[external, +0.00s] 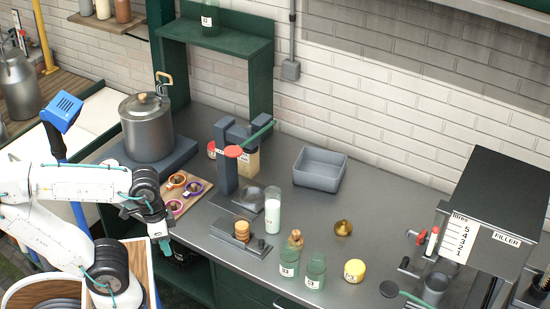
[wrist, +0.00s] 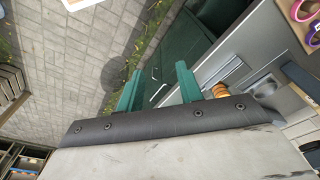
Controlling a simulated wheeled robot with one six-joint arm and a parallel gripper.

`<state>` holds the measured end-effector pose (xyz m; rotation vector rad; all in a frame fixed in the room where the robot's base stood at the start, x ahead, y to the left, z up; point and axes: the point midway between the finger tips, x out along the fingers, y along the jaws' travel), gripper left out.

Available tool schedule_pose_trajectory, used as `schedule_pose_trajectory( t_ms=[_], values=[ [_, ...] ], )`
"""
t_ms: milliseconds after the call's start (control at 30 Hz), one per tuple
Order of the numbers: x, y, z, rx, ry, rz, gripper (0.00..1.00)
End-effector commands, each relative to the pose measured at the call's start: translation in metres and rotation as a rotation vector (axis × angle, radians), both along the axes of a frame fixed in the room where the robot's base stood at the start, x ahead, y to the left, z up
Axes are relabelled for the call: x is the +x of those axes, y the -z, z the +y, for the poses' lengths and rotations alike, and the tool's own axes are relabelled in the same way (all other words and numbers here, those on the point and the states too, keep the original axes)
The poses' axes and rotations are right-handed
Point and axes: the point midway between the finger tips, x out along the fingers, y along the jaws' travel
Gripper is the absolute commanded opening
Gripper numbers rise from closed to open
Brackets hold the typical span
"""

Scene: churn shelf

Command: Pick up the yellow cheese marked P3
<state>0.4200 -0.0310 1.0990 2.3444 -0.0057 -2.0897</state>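A round yellow cheese (external: 354,271) with a white label sits on the grey counter near its front edge, right of two green jars; the label is too small to read for sure. My gripper (external: 165,245) hangs at the left, in front of the counter's front edge, far from the cheese. In the wrist view my gripper (wrist: 158,88) shows two teal fingers spread apart with nothing between them. The cheese does not show in the wrist view.
Two green jars (external: 289,262) (external: 315,271), a brass funnel-like piece (external: 343,228) and a glass of white liquid (external: 272,210) stand near the cheese. A filler machine (external: 495,225) stands to the right. A grey bin (external: 320,170) is at the back.

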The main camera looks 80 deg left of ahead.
Motion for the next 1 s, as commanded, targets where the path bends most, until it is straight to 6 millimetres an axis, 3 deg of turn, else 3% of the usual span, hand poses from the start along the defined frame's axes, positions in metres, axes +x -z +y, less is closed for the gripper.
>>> schedule_pose_trajectory(
  t_ms=[267, 433, 733, 833, 933, 1000],
  values=[
    [0.0, 0.0, 0.0, 0.0, 0.0, 0.0, 0.36],
    [0.0, 0.0, 0.0, 0.0, 0.0, 0.0, 0.83],
    [0.0, -0.003, 0.0, 0.0, 0.0, -0.001, 0.83],
    [0.001, -0.02, 0.0, 0.0, 0.0, -0.005, 0.83],
    [0.001, -0.054, 0.0, 0.0, 0.0, -0.008, 0.83],
    [0.014, -0.056, 0.005, 0.05, 0.066, 0.015, 0.83]
  ],
)
